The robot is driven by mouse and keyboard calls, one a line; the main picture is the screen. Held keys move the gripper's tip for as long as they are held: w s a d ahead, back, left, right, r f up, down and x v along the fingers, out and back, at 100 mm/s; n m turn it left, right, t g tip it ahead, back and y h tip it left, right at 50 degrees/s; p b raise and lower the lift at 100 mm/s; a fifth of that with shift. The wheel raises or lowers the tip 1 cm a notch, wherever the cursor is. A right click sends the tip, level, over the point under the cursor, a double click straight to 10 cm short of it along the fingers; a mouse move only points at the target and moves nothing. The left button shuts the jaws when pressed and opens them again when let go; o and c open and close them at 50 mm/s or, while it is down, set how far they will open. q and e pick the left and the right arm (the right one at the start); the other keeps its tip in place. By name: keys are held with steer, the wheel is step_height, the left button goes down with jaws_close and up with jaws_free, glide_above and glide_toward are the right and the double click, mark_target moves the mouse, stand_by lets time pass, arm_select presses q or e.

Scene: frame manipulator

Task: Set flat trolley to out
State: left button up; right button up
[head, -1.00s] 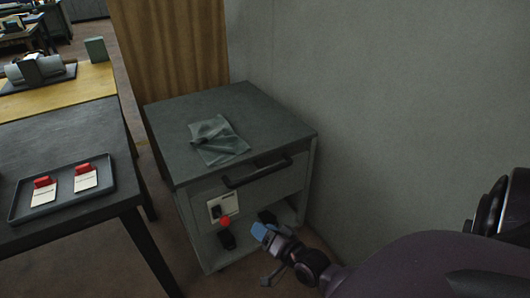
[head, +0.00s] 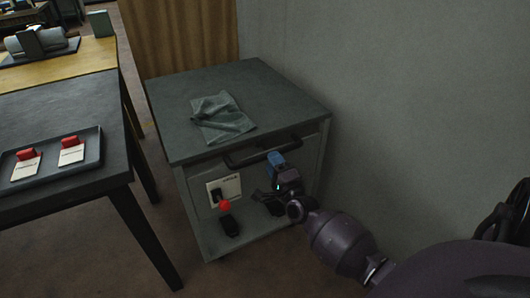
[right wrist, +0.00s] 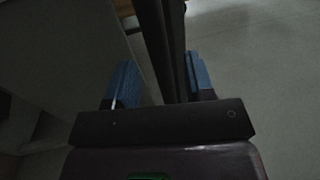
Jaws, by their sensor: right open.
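A grey low cabinet with a flat top (head: 275,95), the only trolley-like thing I can make out, stands against the wall. It has a dark bar handle (head: 248,158) along its upper front edge. My right gripper (head: 278,158) is at the right part of this handle with its blue fingertips up. In the right wrist view a dark bar (right wrist: 155,40) runs between the two open blue fingers (right wrist: 160,80). I cannot tell whether they touch it. My left gripper is out of view.
A crumpled grey cloth (head: 221,117) lies on the cabinet top. Below are a switch panel (head: 232,187) and a red-knobbed device (head: 226,206). A dark table (head: 60,115) with a tray (head: 88,168) of red-topped cards stands left. Floor is clear in front.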

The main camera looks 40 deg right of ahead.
steer(key=shift+b+x, duration=0.35)
steer(key=shift+x, duration=2.3)
jaws_close()
